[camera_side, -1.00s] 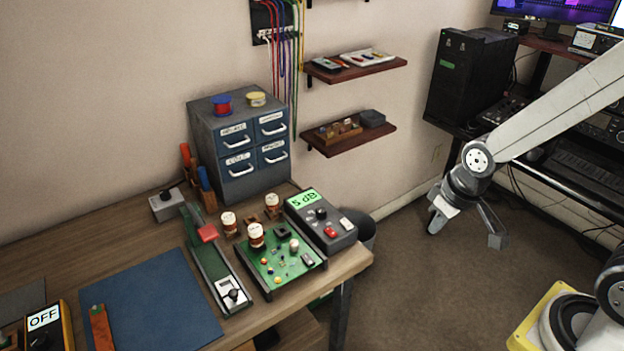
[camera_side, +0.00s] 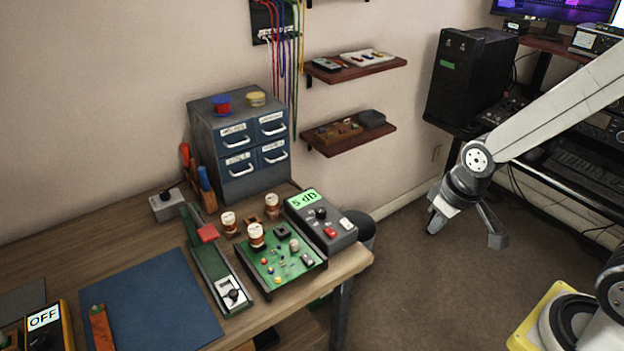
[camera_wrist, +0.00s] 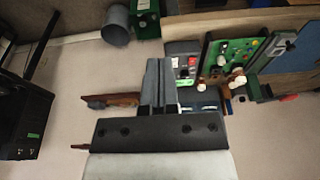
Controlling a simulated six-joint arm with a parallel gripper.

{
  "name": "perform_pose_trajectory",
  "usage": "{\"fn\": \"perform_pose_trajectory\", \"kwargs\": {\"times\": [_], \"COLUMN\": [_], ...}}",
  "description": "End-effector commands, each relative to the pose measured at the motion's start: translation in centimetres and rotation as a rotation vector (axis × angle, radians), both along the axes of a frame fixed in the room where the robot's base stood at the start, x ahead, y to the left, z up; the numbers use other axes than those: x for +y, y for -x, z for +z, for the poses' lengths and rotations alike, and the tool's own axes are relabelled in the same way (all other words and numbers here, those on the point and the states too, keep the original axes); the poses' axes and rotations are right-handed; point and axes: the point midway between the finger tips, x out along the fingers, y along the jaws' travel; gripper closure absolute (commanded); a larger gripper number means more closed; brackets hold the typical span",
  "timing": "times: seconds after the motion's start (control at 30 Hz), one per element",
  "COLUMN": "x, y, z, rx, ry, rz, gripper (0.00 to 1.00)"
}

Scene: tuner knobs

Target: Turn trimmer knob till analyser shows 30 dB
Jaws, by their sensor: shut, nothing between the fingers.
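The analyser (camera_side: 321,222) is a dark box at the bench's right end; its green display reads 5 dB. It has a black knob, a red button and a white button. Left of it, the green circuit board (camera_side: 280,266) carries several small parts. A grey round knob-like part (camera_side: 294,246) stands on the board; I cannot tell if it is the trimmer knob. My gripper (camera_side: 435,226) is in the air right of the bench, well apart from the board. In the wrist view my gripper (camera_wrist: 160,62) is shut and empty, with the analyser (camera_wrist: 184,67) and board (camera_wrist: 232,55) beyond it.
Copper-coloured coils (camera_side: 256,236) stand on and behind the board. A slider-like rail (camera_side: 216,270) with a black knob lies left of it. A drawer cabinet (camera_side: 238,140) stands behind. Wall shelves (camera_side: 352,138) jut out above. Space between gripper and bench is free.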

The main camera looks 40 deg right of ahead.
Motion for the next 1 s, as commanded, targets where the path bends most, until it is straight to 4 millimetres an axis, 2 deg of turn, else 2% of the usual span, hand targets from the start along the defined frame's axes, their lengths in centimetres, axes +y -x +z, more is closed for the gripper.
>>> {"fn": "perform_pose_trajectory", "kwargs": {"times": [0.37, 0.4, 0.47, 0.6, 0.77, 1.0], "x": [0.0, 0.0, 0.0, 0.2, 0.7, 2.7], "y": [0.0, 0.0, 0.0, -0.6, -2.6, -8.0], "z": [0.0, 0.0, 0.0, 0.0, 0.1, -0.3], "rx": [0.0, 0.0, 0.0, 0.003, 0.018, 0.057], "ry": [0.0, 0.0, 0.0, 0.001, 0.003, 0.009], "rz": [0.0, 0.0, 0.0, 0.008, 0.035, 0.108], "gripper": [1.0, 0.94, 0.75, 0.3, 0.3, 0.3]}}
